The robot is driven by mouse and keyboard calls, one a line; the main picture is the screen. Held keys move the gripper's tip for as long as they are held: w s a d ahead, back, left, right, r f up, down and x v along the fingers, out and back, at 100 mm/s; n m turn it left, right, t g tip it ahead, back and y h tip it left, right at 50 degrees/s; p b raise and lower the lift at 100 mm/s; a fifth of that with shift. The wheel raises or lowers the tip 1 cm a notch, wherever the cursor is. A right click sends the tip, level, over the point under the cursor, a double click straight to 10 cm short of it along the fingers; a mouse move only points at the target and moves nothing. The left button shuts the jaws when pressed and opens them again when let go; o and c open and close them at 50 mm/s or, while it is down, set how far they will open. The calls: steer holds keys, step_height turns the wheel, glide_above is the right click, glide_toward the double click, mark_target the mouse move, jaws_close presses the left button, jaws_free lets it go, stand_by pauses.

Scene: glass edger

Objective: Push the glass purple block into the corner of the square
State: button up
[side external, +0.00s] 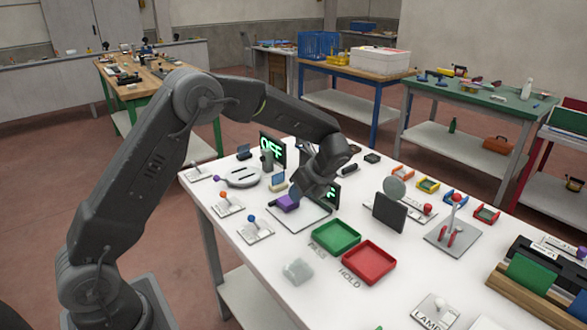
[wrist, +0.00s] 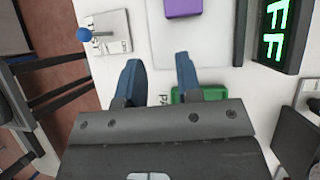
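The purple block (side external: 287,203) rests on the left part of a pale square plate (side external: 308,219) on the white table. In the wrist view the purple block (wrist: 183,8) is cut off by the top edge, and the pale square (wrist: 208,48) extends below it. My gripper (side external: 297,190) is low over the plate, close to the block in the side view. In the wrist view my gripper (wrist: 158,62) has its two blue fingers apart with nothing between them. The block lies beyond the fingertips, nearer the right finger. The arm hides part of the plate.
A green tray (side external: 335,236) and a red tray (side external: 369,262) lie in front of the plate. A blue-knobbed switch (side external: 254,229) stands to the left. A green-lit display (side external: 332,193) stands close behind the plate. A clear block (side external: 298,270) sits near the front edge.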

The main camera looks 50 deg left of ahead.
mark_target(288, 199)
steer(key=o, duration=0.9)
steer(key=a+r+h, duration=0.2)
steer(key=a, duration=0.1)
steer(key=w+a+r+t+h, duration=0.1)
steer(key=a+h, duration=0.1)
steer(key=a, duration=0.1)
steer(key=w+a+r+h, duration=0.1)
steer(key=a+r+h, duration=0.1)
steer(key=shift+w+a+r, duration=0.1)
steer(key=shift+a+r, duration=0.2)
steer(key=shift+a, duration=0.1)
steer(key=shift+f, duration=0.1)
step_height(288, 199, down, 14)
steer(key=shift+r, duration=0.15)
steer(key=c, duration=1)
steer(key=o, duration=1)
